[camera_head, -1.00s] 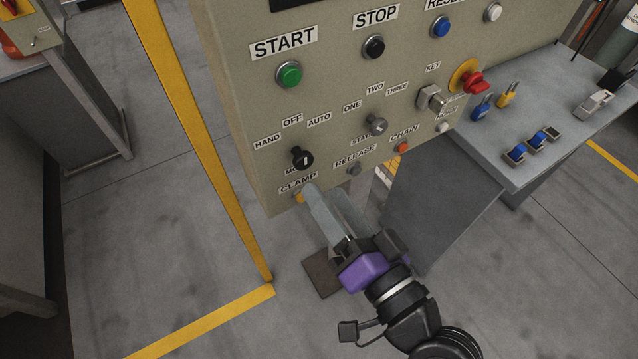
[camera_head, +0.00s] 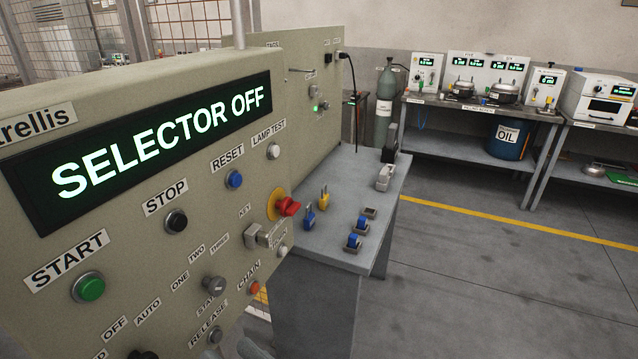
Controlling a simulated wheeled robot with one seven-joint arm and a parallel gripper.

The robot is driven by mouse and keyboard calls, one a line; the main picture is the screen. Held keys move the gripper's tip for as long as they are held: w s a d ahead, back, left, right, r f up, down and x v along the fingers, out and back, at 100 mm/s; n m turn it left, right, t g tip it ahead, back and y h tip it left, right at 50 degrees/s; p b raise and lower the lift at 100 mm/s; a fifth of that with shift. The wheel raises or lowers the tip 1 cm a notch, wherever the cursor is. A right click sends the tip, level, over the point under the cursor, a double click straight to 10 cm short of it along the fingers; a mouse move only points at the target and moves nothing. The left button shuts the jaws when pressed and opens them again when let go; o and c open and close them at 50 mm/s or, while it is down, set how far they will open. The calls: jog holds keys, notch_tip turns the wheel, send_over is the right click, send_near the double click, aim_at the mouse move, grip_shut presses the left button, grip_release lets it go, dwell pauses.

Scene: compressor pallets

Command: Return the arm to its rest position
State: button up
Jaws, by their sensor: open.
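My gripper and arm are not clearly in view; a small grey shape at the bottom edge, below the panel, is too cut off to identify. The beige control panel (camera_head: 130,235) fills the left side. Its display (camera_head: 150,135) reads SELECTOR OFF. It bears a green START button (camera_head: 89,288), a black STOP button (camera_head: 176,220), a blue RESET button (camera_head: 235,179) and a red emergency knob (camera_head: 288,206). The black mode selector (camera_head: 143,355) is cut off at the bottom edge. The clamp button is out of view.
A grey table (camera_head: 345,262) stands just right of the panel, with blue and yellow padlocks (camera_head: 324,197) and small blocks on it. Benches with instruments (camera_head: 480,115) line the back wall, with a gas cylinder (camera_head: 386,100) beside them. The floor at right is clear.

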jog(key=s+d+f+m+t+h, duration=0.1)
jog(key=s+d+f+t+h, duration=0.15)
jog(key=d, duration=0.45)
jog(key=s+d+f+m+t+h, duration=0.1)
jog(key=d+f+h, duration=0.1)
jog(key=d+h, duration=0.35)
jog(key=s+d+f+m+t+h, duration=0.1)
jog(key=s+d+f+t, duration=0.1)
jog(key=d, duration=0.6)
jog(key=s+d+f+g+h, duration=0.1)
jog(key=s+d+f+h, duration=0.1)
jog(key=s+d, duration=0.3)
jog(key=s+d+f+g+h, duration=0.1)
jog(key=s+d+h, duration=0.2)
jog(key=s, duration=1)
jog(key=d, duration=0.2)
jog(key=shift+s+d+f+h, duration=0.2)
jog(key=shift+d+f+h, duration=0.15)
jog(key=shift+f+h, duration=0.05)
